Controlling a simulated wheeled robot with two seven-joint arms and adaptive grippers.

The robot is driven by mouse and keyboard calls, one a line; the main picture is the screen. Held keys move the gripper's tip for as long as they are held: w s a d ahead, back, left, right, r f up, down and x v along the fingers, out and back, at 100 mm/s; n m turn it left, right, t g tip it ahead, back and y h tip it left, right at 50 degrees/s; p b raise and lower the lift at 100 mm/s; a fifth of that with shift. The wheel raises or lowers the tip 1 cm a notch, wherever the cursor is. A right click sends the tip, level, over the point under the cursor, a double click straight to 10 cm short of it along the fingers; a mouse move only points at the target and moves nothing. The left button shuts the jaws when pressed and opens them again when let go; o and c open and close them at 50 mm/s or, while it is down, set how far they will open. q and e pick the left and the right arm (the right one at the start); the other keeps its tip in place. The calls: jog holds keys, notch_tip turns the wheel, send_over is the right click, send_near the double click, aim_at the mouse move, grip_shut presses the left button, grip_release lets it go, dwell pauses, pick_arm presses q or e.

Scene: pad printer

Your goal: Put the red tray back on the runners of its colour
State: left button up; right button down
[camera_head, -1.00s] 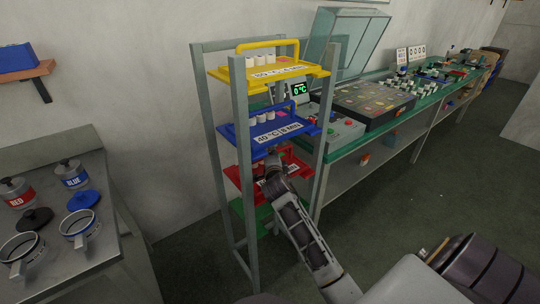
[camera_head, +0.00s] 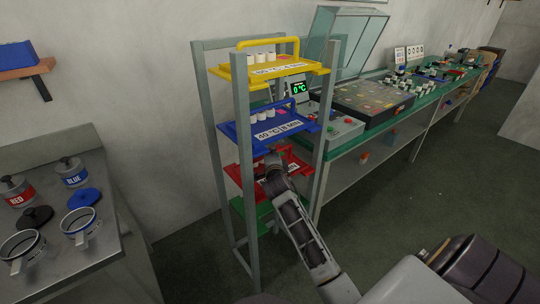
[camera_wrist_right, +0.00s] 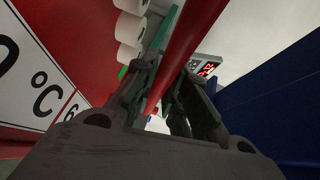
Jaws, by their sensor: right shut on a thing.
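The red tray (camera_head: 297,163) is in the rack at the level between the blue and green trays. It also shows in the right wrist view (camera_wrist_right: 75,35), with a white label and several white cylinders on it. My right gripper (camera_head: 272,163) is at the tray's front. In the right wrist view its fingers are closed around the tray's red handle bar (camera_wrist_right: 190,40). The gripper and arm hide part of the tray, so I cannot tell how fully it rests on its runners. My left gripper is not in view.
A blue tray (camera_head: 228,130) sits just above the red one, close to my right gripper. The grey rack post (camera_head: 242,150) stands left of my gripper. A green bench (camera_head: 352,148) runs behind.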

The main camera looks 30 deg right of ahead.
jog(key=c, duration=1.8)
grip_release()
jog(key=shift+r, duration=0.1)
jog(key=o, duration=0.4)
jog(key=shift+o, duration=0.2)
jog(key=shift+s, duration=0.15)
jog(key=shift+s, duration=0.75)
jog(key=s+d+p, duration=0.1)
jog(key=s+p, duration=0.1)
jog(key=s, duration=1)
jog(key=shift+p, duration=0.4)
jog(key=shift+s, duration=0.1)
